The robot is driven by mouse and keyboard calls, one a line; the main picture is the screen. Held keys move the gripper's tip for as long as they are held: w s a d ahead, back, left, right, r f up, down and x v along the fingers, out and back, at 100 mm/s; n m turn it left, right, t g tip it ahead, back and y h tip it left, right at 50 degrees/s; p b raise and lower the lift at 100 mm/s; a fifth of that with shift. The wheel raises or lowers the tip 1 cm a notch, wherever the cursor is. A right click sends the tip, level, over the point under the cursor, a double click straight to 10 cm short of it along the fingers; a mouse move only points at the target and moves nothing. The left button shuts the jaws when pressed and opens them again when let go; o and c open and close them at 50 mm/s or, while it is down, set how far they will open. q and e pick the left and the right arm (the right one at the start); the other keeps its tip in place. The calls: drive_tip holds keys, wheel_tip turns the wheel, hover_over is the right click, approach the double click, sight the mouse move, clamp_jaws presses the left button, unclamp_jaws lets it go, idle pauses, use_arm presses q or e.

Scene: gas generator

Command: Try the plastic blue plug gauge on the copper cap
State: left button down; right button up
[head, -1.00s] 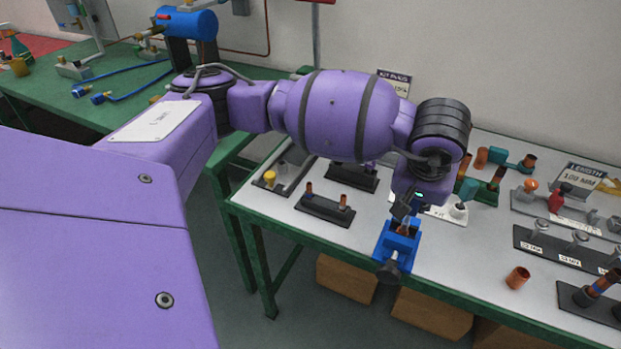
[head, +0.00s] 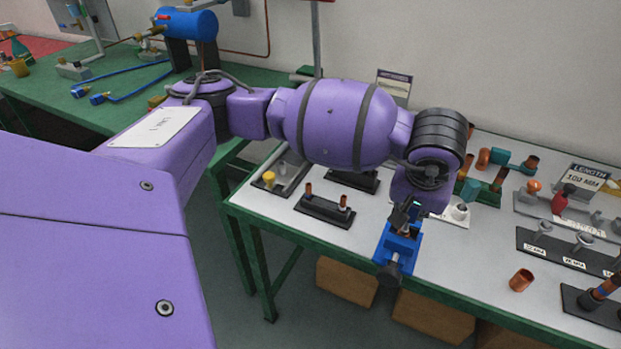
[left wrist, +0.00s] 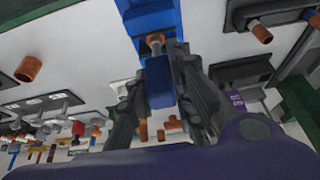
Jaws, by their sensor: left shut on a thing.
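My left gripper (head: 404,220) is over the blue vise (head: 397,252) at the front edge of the grey-topped table. In the left wrist view its two dark fingers (left wrist: 160,105) are shut on a blue block-like piece, apparently the plug gauge (left wrist: 158,84). The copper cap (left wrist: 155,42) shows just beyond that piece, against the blue vise (left wrist: 150,16). Whether the gauge touches the cap or is inside it cannot be told. In the head view the fingers mostly hide the cap and gauge. My right gripper is not in view.
A black stand with two copper-topped posts (head: 324,208) is left of the vise. A loose copper piece (head: 521,280) lies to the right, near the front edge. Black gauge racks (head: 565,254) and a length sign (head: 587,178) stand further right. Bare tabletop (head: 465,255) lies between.

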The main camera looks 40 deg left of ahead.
use_arm(q)
drive_tip(key=shift+r, duration=0.15)
drive_tip(key=shift+r+p, duration=0.7)
drive_tip(key=shift+r, duration=0.7)
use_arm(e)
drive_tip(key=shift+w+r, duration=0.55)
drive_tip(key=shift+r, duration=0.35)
use_arm(q)
drive_tip(key=shift+r+p, duration=0.9)
drive_tip(key=shift+r, duration=1.15)
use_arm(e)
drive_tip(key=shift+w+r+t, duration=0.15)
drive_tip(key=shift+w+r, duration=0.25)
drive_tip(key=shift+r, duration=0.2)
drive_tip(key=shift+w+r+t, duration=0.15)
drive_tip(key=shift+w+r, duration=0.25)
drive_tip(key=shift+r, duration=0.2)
use_arm(q)
drive_tip(key=shift+f, duration=0.15)
